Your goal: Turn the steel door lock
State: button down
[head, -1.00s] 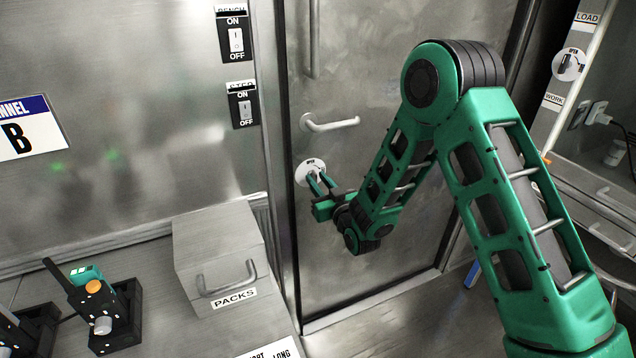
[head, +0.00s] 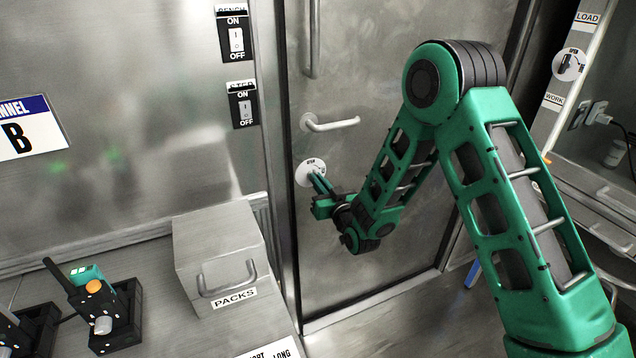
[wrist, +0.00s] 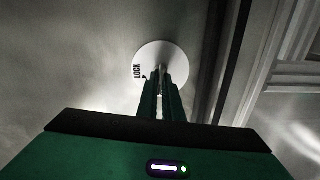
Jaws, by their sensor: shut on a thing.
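The door lock is a round white plate (head: 309,172) on the steel door (head: 370,105), below the lever handle. My gripper (head: 318,183) reaches up to the plate from the lower right, with its fingers close together. In the wrist view the white plate (wrist: 161,62) shows the word LOCK at its left, and my gripper's fingers (wrist: 162,82) are shut on the lock's knob at the plate's centre. The fingers hide most of the knob, so I cannot tell its exact angle.
A lever handle (head: 331,123) juts out above the lock, and a vertical bar handle (head: 314,40) is higher up. The grey PACKS box (head: 222,250) stands on the bench left of the door. Door frame edges run close beside the lock.

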jog(key=shift+w+d+f+m, duration=0.1)
jog(key=shift+d+m, duration=0.05)
jog(key=shift+m, duration=2.6)
jog(key=shift+w+d+f+m, duration=0.1)
jog(key=shift+m, duration=2.6)
jog(key=shift+w+d+f+m, duration=0.1)
jog(key=shift+d+m, duration=0.05)
jog(key=shift+m, duration=2.6)
jog(key=c, duration=2)
grip_release()
jog(key=shift+a, duration=0.1)
jog(key=shift+o, duration=0.4)
jog(key=shift+s+a, duration=0.15)
